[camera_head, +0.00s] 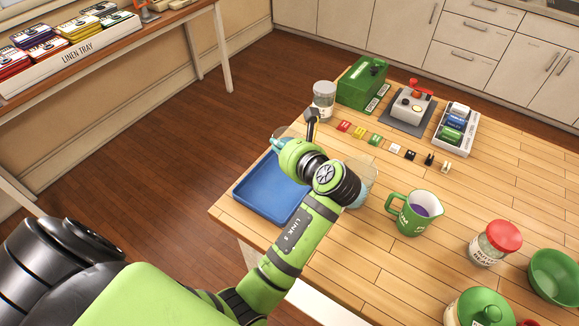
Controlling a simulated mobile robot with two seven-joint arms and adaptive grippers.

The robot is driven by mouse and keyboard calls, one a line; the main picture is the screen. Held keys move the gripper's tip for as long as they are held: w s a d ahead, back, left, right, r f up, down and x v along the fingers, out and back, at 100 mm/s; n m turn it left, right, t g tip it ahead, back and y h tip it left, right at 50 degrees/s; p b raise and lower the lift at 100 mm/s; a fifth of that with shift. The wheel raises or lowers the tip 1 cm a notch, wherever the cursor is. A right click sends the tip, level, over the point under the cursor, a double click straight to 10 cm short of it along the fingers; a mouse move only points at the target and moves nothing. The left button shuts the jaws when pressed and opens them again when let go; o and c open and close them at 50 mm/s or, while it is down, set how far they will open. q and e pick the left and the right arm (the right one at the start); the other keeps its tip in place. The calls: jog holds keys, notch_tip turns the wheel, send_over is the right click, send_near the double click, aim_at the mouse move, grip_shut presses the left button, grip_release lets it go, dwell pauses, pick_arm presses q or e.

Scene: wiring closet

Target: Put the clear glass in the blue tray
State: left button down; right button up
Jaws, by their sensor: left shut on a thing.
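The blue tray (250,198) lies at the near left edge of the table, partly covered by my left arm. My left gripper (311,124) is at the tray's far side, mostly hidden behind my green wrist. It is shut on what looks like the clear glass (284,132), whose see-through rim shows beside the wrist above the tray's far end. The wrist hides the glass's lower part, so I cannot tell whether it touches the tray. My right gripper is not in view.
A clear vessel with bluish contents (366,182) stands right of the tray, partly behind my arm. A green jug (411,216), a red-lidded jar (494,243) and a green bowl (556,276) stand further right. A lidded jar (324,97) and a green box (360,84) stand behind.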

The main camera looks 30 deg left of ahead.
pick_arm(q)
notch_tip(320, 180, down, 10)
jog(key=w+a+b, duration=0.1)
jog(key=a+b, duration=0.1)
jog(key=b, duration=0.4)
jog(key=shift+a+f, duration=0.15)
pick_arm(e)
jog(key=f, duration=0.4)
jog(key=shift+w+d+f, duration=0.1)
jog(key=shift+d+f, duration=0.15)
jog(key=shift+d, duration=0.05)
pick_arm(q)
jog(key=c, duration=1.4)
grip_release()
jog(key=shift+f, duration=0.2)
jog(key=shift+r, duration=0.1)
